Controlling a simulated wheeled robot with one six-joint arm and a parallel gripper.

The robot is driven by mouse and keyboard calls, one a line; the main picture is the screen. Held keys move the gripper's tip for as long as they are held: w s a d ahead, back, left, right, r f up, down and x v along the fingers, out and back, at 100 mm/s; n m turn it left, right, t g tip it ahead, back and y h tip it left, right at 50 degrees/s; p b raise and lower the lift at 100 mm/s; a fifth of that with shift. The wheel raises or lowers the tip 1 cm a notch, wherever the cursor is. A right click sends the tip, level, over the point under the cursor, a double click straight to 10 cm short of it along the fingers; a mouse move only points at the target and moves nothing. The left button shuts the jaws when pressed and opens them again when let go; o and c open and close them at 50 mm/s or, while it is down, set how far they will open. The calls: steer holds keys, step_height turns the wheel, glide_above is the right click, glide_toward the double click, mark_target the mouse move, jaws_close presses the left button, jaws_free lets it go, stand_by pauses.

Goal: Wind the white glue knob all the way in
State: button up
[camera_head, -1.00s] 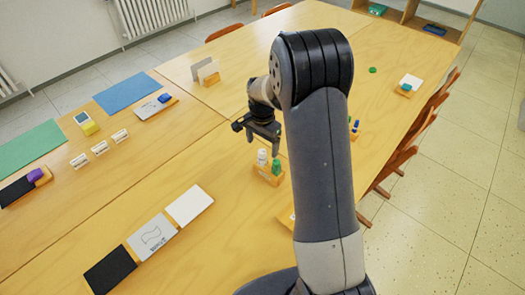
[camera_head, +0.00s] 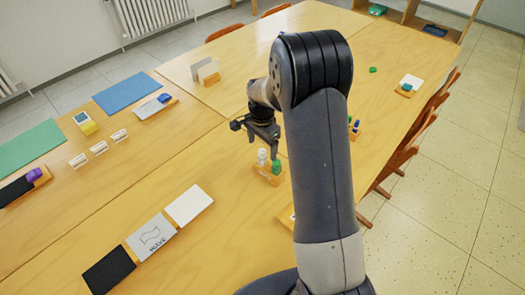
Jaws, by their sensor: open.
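The white glue knob (camera_head: 262,154) stands upright in a small wooden holder (camera_head: 266,176) on the table. A green piece (camera_head: 276,167) stands just right of it in the same holder. My gripper (camera_head: 262,150) hangs from the arm with its fingers pointing down, at the holder. It is open and holds nothing that I can see. The fingertips look close to the top of the white knob, but I cannot tell whether they touch it. My arm hides the table to the right of the holder.
A white card (camera_head: 188,205), a grey card with a drawn wave (camera_head: 150,238) and a black pad (camera_head: 108,271) lie at the front left. Blue-topped items (camera_head: 354,127) stand right of my arm. Chairs (camera_head: 395,165) line the right edge. The table left of the holder is clear.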

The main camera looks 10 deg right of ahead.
steer(key=shift+s+f+b, duration=0.2)
steer(key=shift+f+b, duration=0.35)
steer(key=shift+f, duration=0.35)
steer(key=shift+w+f, duration=0.1)
steer(key=shift+w, duration=0.1)
steer(key=shift+r, duration=0.2)
steer(key=shift+c, duration=1)
steer(key=c, duration=1.3)
